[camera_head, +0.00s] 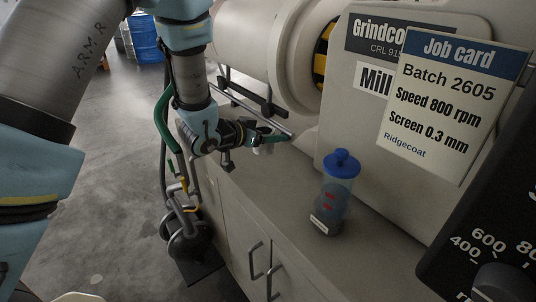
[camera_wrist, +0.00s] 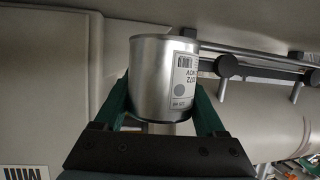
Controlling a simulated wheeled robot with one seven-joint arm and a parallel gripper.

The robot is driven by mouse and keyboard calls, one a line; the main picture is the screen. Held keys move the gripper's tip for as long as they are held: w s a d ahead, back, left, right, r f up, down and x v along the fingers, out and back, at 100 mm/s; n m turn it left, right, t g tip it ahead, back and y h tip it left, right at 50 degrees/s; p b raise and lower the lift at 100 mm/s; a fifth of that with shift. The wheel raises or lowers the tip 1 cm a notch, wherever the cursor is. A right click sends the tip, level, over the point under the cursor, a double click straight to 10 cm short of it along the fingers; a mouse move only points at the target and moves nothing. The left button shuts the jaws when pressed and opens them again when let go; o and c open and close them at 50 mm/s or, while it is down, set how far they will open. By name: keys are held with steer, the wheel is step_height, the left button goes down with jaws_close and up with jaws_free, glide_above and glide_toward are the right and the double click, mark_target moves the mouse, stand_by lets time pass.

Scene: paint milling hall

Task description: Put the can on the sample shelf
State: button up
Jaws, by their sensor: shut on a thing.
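A silver metal can (camera_wrist: 150,75) with a white label is between the two green fingers of my gripper (camera_wrist: 162,108) in the wrist view. The fingers are shut on its sides, and the label partly faces the camera. In the head view my gripper (camera_head: 268,141) is over the pale bench top, in front of the mill; a small pale part of the can (camera_head: 262,149) shows by the fingers, the rest is hidden. I cannot pick out the sample shelf with certainty in either view.
A clear container with a blue lid (camera_head: 335,190) stands on the bench (camera_head: 280,190), right of my gripper. The mill's drum (camera_head: 265,40) has a metal rail with dark brackets (camera_head: 252,98) in front. A job card (camera_head: 450,100) hangs at the right. Floor at left is mostly clear.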

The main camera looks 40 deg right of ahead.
steer(key=shift+f+p, duration=0.45)
steer(key=shift+f, duration=2.5)
steer(key=shift+f, duration=0.1)
steer(key=o, duration=1.5)
steer(key=shift+c, duration=0.2)
steer(key=shift+a+r, duration=0.1)
steer(key=shift+r, duration=0.1)
steer(key=b+v, duration=0.2)
steer(key=v, duration=1)
steer(key=shift+f, duration=0.1)
steer(key=shift+w, duration=0.15)
